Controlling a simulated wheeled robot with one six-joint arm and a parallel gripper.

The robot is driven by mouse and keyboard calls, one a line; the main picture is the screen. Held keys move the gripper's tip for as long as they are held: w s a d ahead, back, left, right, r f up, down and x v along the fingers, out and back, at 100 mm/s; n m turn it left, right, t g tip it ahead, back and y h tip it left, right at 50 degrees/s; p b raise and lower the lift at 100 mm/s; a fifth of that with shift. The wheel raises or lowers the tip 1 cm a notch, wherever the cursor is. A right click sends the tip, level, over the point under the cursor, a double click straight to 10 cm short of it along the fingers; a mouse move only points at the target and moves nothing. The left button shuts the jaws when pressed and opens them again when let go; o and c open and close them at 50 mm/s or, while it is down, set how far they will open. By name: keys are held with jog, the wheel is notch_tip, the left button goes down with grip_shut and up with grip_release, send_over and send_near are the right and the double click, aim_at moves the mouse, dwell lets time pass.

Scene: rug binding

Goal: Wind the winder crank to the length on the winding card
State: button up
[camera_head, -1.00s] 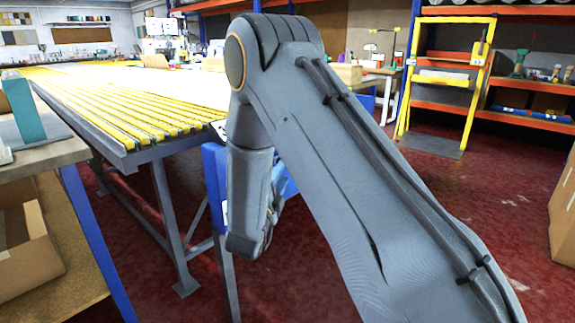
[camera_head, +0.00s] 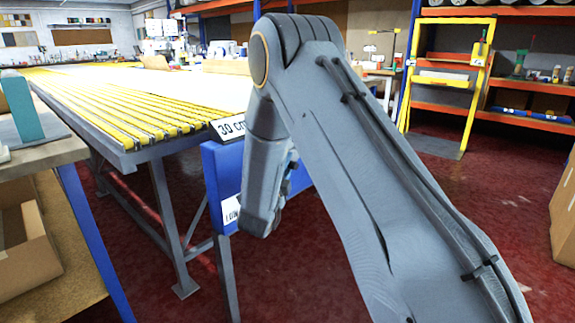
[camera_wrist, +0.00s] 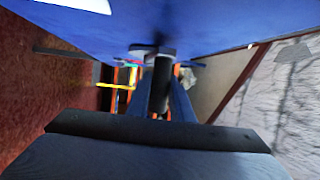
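In the wrist view, the blue panel (camera_wrist: 220,22) fills the top. A grey round hub (camera_wrist: 152,49) with a dark shaft or handle (camera_wrist: 161,75) stands out from it; which crank part this is, I cannot tell. My gripper (camera_wrist: 162,95) points at the panel, with two narrow bars on either side of the dark shaft. Whether they touch it is unclear. In the head view my arm hides the crank and fingertips.
A long table with yellow slats (camera_head: 125,105) runs behind the stand at left. A workbench (camera_head: 40,152) with a cardboard box (camera_head: 28,255) below is at near left. A yellow frame (camera_head: 468,90) and shelves (camera_head: 530,116) stand at back right. Red floor (camera_head: 440,190) is open at right.

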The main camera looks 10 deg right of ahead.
jog(key=shift+r+p, duration=0.35)
jog(key=shift+r, duration=0.4)
grip_shut()
jog(key=o, duration=0.9)
grip_release()
jog(key=shift+o, duration=0.2)
jog(key=shift+f, duration=0.1)
jog(key=shift+f, duration=0.1)
jog(key=shift+s, duration=0.15)
jog(key=p+v, duration=0.1)
jog(key=v, duration=0.6)
jog(key=shift+s+a, duration=0.15)
jog(key=shift+s, duration=0.05)
